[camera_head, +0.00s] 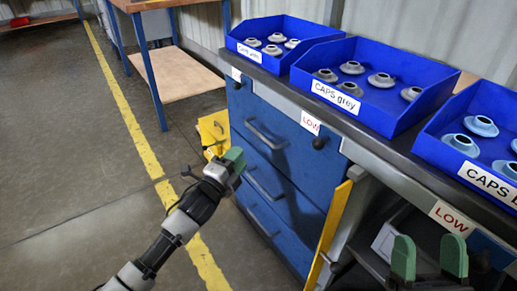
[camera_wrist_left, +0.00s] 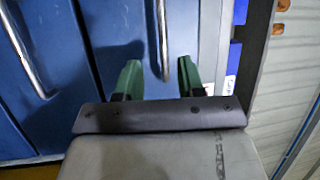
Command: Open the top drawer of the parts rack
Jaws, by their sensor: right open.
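The parts rack is a blue cabinet under the counter, with drawers stacked in its front. The top drawer (camera_head: 290,150) looks closed, flush with the front. Its silver bar handle (camera_head: 265,134) also shows in the left wrist view (camera_wrist_left: 162,38). My left gripper (camera_head: 236,160) is in front of the drawers, just below and left of that handle in the head view. In the left wrist view its green fingers (camera_wrist_left: 158,78) are apart, with the handle's end between them in the picture; contact cannot be told. My right gripper (camera_head: 430,258) is open and empty at the lower right.
Blue bins of caps (camera_head: 375,112) stand on the dark countertop (camera_head: 415,150) above the rack. A yellow panel (camera_head: 335,225) stands out at the rack's right side, and a yellow object (camera_head: 213,130) is at its left. The floor left of the rack is open.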

